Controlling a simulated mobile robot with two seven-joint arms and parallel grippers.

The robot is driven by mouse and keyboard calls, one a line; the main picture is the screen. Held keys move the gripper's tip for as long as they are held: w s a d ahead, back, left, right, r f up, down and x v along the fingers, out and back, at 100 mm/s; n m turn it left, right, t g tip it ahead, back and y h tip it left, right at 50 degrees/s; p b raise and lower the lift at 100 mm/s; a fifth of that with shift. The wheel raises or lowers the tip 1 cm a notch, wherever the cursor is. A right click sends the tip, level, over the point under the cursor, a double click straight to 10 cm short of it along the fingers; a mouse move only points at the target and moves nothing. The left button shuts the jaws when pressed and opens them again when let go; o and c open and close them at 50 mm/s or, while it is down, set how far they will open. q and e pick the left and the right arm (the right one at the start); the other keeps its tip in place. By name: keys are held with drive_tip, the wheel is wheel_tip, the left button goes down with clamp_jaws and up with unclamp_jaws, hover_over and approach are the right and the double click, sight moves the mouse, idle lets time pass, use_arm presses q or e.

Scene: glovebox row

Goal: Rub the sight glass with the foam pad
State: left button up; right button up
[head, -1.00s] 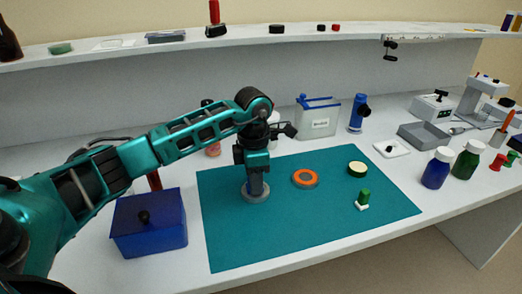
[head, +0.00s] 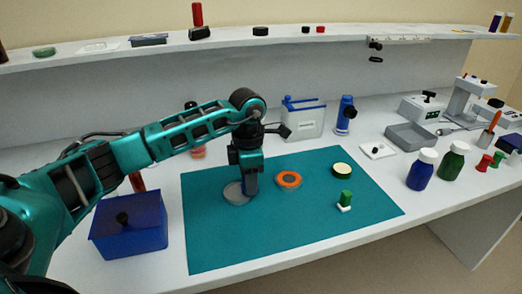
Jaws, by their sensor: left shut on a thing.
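The sight glass appears to be the round grey disc (head: 234,194) lying on the teal mat (head: 300,228), left of its middle. My left gripper (head: 249,176) points down over the right part of the disc. It is shut on a small blue block, which I take for the foam pad (head: 251,188). The block's lower end is at the disc's right side; whether it touches the glass I cannot tell. The gripper and block hide part of the disc. My right gripper is out of view.
An orange ring (head: 289,179) lies close right of the gripper. A green-and-white piece (head: 345,201) and a pale-topped dark disc (head: 341,170) lie further right. A blue lidded box (head: 130,228) stands left of the mat. The mat's front is clear.

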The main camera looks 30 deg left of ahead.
use_arm(q)
wheel_tip(320, 180, up, 4)
drive_tip(key=p, duration=0.2)
drive_tip(key=shift+r+p, duration=0.1)
drive_tip(key=shift+p, duration=0.2)
drive_tip(key=shift+r+p, duration=1.35)
drive_tip(key=shift+r, duration=0.65)
